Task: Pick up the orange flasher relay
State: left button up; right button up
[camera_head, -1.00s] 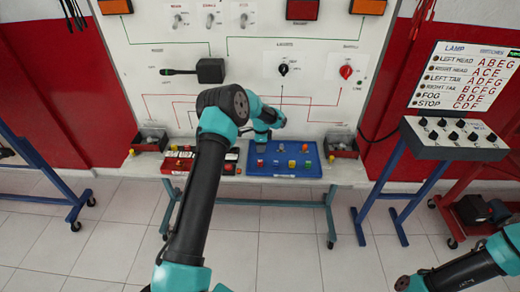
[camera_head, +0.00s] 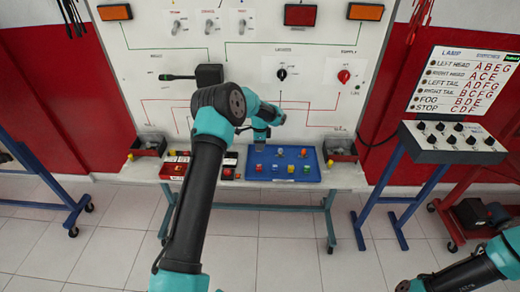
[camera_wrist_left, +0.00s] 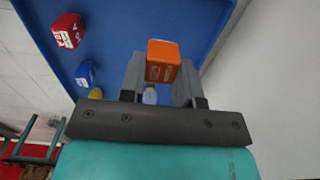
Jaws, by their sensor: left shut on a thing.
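The orange flasher relay (camera_wrist_left: 163,60) is a small orange block with pale markings. It sits between the two grey fingers of my left gripper (camera_wrist_left: 161,76), which is shut on it. In the head view my left gripper (camera_head: 260,138) is over the left rear part of the blue tray (camera_head: 312,178). The relay cannot be made out clearly there. The wrist view shows the blue tray (camera_wrist_left: 112,38) beyond the fingers. My right gripper is out of view; only part of the right arm shows at lower right.
A red cube (camera_wrist_left: 67,31) and a blue cube (camera_wrist_left: 86,75) lie on the tray, with a yellow part (camera_wrist_left: 96,94) partly hidden. Red modules (camera_head: 175,167) lie left of the tray. Dark bins (camera_head: 149,145) and (camera_head: 341,148) stand at both bench ends. The trainer board rises behind.

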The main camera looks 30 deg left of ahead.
pick_arm(q)
jog(key=s+d, duration=0.2)
jog(key=s, duration=0.2)
jog(key=s+d, duration=0.3)
jog(key=s, duration=0.2)
jog(key=s+d+r, duration=0.1)
jog(key=s+d, duration=0.2)
jog(key=s, duration=0.1)
jog(key=shift+s+d+r, duration=0.1)
jog(key=shift+s+d, duration=0.05)
jog(key=shift+s, duration=0.2)
